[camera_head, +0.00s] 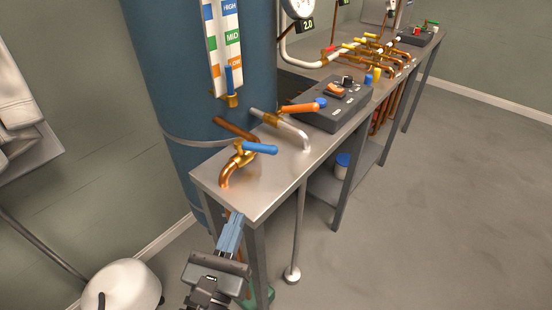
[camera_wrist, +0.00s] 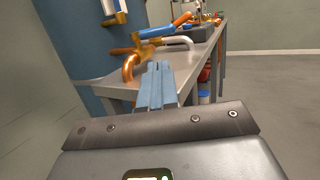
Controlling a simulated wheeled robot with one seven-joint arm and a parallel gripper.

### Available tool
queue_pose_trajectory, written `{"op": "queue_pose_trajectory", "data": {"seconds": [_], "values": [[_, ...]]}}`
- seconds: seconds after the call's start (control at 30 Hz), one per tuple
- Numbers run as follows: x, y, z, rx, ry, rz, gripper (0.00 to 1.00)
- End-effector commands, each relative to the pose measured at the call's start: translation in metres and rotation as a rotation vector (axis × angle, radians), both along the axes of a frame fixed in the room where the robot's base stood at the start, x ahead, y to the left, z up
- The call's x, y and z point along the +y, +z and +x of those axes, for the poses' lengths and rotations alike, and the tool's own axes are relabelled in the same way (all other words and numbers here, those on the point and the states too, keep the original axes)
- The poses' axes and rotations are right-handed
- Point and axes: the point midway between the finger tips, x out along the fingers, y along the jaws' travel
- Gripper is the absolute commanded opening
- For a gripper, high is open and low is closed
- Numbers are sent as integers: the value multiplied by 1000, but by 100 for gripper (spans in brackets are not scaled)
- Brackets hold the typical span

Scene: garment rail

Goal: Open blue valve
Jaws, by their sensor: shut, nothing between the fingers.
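The blue valve handle (camera_head: 260,148) sits on a brass valve body (camera_head: 240,157) on a copper pipe (camera_head: 224,177) at the near left end of the metal table. The handle points right in the head view. In the wrist view the blue handle (camera_wrist: 157,32) is ahead of my gripper, above the table. My gripper (camera_head: 236,218) is shut and empty at the table's near edge, below and nearer than the valve. Its blue-grey fingers (camera_wrist: 156,68) lie side by side in the wrist view, apart from the handle.
A black control box (camera_head: 345,103) sits on the metal table (camera_head: 262,195). Floor on the right is clear.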

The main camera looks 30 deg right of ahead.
Motion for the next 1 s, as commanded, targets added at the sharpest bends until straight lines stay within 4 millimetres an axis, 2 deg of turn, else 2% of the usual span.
{"op": "queue_pose_trajectory", "data": {"seconds": [0.37, 1.0], "values": [[-6, 2, 4, 2, -4, -2, 0], [-86, 25, 79, 4, -5, -3, 0]]}}
